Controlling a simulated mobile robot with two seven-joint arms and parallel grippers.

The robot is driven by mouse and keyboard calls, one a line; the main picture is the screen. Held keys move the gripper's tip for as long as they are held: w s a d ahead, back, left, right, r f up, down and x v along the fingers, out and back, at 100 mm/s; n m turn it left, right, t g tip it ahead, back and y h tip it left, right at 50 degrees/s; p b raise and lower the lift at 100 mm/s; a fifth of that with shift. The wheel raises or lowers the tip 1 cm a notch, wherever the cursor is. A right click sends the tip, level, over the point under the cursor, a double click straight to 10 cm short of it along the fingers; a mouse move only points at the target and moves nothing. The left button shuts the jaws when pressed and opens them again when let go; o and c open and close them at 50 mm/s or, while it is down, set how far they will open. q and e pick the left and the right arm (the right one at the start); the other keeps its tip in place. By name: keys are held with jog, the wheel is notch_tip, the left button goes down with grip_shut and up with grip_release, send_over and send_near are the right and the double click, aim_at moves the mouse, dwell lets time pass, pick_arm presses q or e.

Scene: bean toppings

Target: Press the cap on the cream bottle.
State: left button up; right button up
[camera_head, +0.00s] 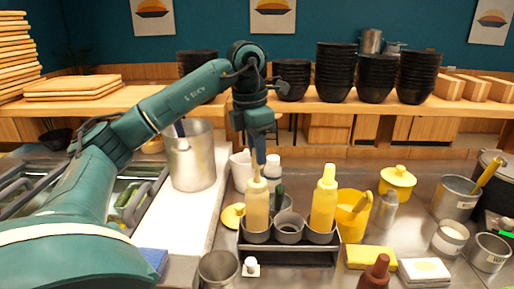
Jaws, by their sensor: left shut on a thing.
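A cream bottle (257,208) stands upright in the left part of a dark grey rack (288,248). Its narrow tan cap (257,174) points up at my left gripper (257,150). My left gripper comes down from above, directly over the bottle, with its fingers shut on the cap. The fingertips are small here, and whether the cap sits fully on the bottle cannot be told. A second bottle (324,205), with a yellow cap, stands in the right part of the rack. My right gripper is not in view.
A steel pot (190,158) stands left of the gripper. A yellow bucket (352,216) stands right of the rack. A brown bottle (376,274), a small white-topped item (251,266) and a steel cup (218,268) are in front. Black bowl stacks (337,75) line the back shelf.

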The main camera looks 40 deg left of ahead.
aim_at(257, 167)
pick_arm(q)
jog(key=shift+f+b, duration=0.5)
jog(key=shift+f, duration=0.6)
jog(key=shift+f, duration=0.15)
jog(key=shift+f+b, duration=0.35)
jog(key=shift+b, duration=0.05)
jog(key=shift+f, duration=0.25)
jog(key=o, duration=1.2)
jog(key=shift+o, duration=0.2)
